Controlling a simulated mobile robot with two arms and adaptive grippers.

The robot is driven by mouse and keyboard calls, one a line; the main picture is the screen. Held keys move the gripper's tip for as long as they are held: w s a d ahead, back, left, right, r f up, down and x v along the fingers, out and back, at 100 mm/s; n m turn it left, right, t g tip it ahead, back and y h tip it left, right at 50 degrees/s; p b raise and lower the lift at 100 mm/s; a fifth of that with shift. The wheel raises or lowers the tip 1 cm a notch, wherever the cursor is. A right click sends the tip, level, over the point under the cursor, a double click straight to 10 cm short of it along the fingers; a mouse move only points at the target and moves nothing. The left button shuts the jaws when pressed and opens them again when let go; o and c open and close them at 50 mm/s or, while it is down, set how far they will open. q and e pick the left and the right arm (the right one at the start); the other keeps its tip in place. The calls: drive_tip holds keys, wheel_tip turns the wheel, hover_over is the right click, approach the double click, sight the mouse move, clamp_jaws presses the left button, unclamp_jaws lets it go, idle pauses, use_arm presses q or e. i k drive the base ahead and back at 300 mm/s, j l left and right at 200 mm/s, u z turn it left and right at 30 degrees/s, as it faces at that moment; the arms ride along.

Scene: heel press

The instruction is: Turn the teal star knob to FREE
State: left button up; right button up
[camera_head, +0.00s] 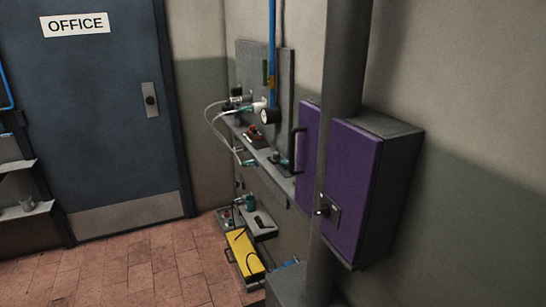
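Several small teal parts show on and below a grey wall-mounted bench in the middle of the view. One teal part (251,162) is at the bench's front edge, near a pale hose. Neither of my grippers is in view.
A purple-fronted cabinet (353,190) with a latch hangs at the right, partly behind a grey upright post (343,110). A yellow box (244,252) is on the floor. A blue office door (110,130) is at the left. The brick floor (120,270) before it is clear.

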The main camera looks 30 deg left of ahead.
sight(285, 163)
drive_tip(key=u, duration=1)
drive_tip(key=i+j+z, duration=0.2)
drive_tip(key=z, duration=0.3)
drive_tip(key=i+j+z, duration=0.15)
drive_tip(key=j+z, duration=0.2)
drive_tip(key=z, duration=0.15)
drive_tip(key=i+j+z, duration=0.1)
drive_tip(key=j, duration=0.35)
drive_tip(key=i+j+z, duration=0.1)
drive_tip(key=j, duration=0.4)
drive_tip(key=i+j+z, duration=0.1)
drive_tip(key=j, duration=0.4)
drive_tip(key=i+j+z, duration=0.1)
drive_tip(key=j, duration=0.4)
drive_tip(key=i+j+z, duration=0.1)
drive_tip(key=j, duration=0.4)
drive_tip(key=i, duration=0.1)
